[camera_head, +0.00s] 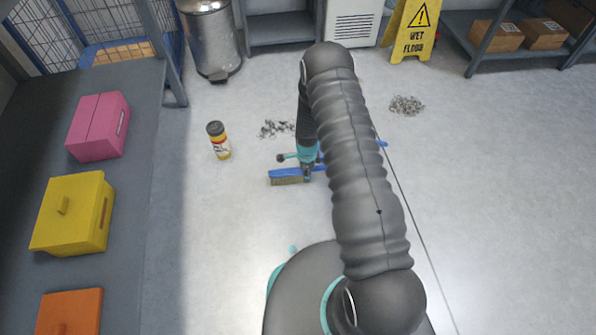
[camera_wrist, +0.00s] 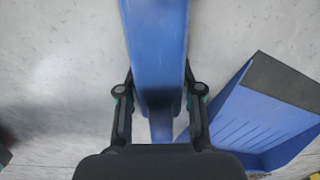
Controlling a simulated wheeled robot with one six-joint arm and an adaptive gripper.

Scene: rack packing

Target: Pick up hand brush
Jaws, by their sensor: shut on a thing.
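The blue hand brush (camera_head: 285,174) is low over or on the floor in the head view, its pale bristles facing down. In the wrist view its blue body (camera_wrist: 155,45) runs from the top edge down between my fingers. My gripper (camera_wrist: 160,92) is shut on the brush, with one finger on each side. In the head view my gripper (camera_head: 307,170) is at the brush's right end, and my arm hides what lies to the right. I cannot tell whether the brush touches the floor.
A blue dustpan (camera_wrist: 262,118) lies right of the brush. Debris piles (camera_head: 407,105) lie on the floor. A wet floor sign (camera_head: 411,30) and a bin (camera_head: 210,38) stand behind. A table with boxes (camera_head: 100,127) is left.

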